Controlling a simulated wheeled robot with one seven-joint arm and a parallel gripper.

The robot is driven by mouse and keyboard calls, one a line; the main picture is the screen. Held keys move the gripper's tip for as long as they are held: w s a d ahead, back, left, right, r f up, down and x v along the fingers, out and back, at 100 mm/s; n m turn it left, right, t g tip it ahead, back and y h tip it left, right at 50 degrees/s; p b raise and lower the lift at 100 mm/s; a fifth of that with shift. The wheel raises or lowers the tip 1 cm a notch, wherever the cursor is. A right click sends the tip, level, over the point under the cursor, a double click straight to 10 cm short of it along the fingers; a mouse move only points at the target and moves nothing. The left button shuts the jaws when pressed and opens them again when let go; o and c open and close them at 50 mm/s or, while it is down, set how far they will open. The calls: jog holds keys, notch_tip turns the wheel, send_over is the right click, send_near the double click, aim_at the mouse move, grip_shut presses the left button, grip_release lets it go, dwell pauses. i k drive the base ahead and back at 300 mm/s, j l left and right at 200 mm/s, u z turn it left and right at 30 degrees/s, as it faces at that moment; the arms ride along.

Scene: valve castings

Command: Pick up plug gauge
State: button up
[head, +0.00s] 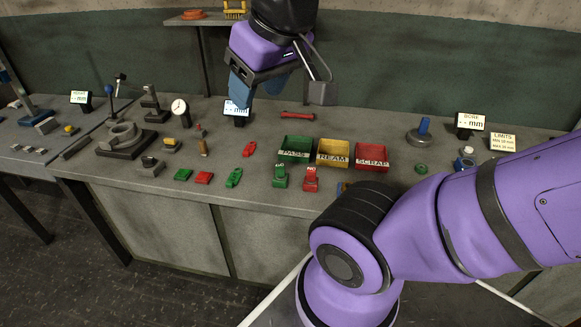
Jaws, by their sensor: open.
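My gripper (259,91) hangs at the top middle of the head view, above the back part of the bench, with its blue fingers apart and nothing seen between them. No thing is clearly marked as the plug gauge. A thin red bar with thicker ends (297,115) lies flat at the back of the bench, below and right of the fingers; it may be the plug gauge, but it is too small to be sure. The gripper is apart from it.
Green (297,143), yellow (333,152) and red (372,156) bins stand mid-bench. Small red and green castings lie left and in front of them. A dial gauge (181,110) and a display (236,110) stand behind. A shelf (205,20) is at the upper left. My arm hides the front right.

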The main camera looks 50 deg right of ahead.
aim_at(311, 172)
jog(key=z, duration=1.45)
